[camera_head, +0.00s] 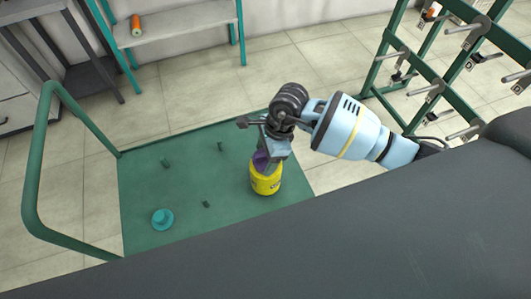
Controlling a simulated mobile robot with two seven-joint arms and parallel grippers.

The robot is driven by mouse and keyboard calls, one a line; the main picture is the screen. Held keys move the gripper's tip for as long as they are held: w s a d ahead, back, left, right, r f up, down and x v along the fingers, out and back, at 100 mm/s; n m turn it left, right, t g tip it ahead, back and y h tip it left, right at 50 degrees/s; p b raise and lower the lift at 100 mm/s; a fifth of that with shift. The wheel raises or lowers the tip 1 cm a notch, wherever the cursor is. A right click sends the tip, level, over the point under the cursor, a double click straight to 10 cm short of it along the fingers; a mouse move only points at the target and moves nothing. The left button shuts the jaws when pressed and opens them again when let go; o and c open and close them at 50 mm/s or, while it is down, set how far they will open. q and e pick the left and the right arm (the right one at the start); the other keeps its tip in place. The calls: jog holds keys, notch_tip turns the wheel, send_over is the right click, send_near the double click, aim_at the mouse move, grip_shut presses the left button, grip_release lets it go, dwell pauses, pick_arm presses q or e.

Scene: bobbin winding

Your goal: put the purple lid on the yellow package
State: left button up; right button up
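The yellow package (265,182) stands upright on the green platform, right of its middle. The purple lid (260,160) shows at the top of the package, right below my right gripper (268,157). The gripper partly hides the lid. I cannot tell whether the lid is seated on the package or held just above it, nor whether the fingers are closed on it. My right arm reaches in from the right, with the gripper pointing down over the package. My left gripper is not in view.
The green platform (185,215) bears a teal round piece (162,219) and several small green pegs. A green rail (33,185) bounds it at the left. A shelf (185,22) with an orange bobbin (136,25) stands at the back. A green rack (430,75) with grey pegs stands right.

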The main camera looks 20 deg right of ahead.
jog(key=o, duration=0.4)
jog(key=shift+o, duration=0.2)
jog(key=shift+v, duration=3.95)
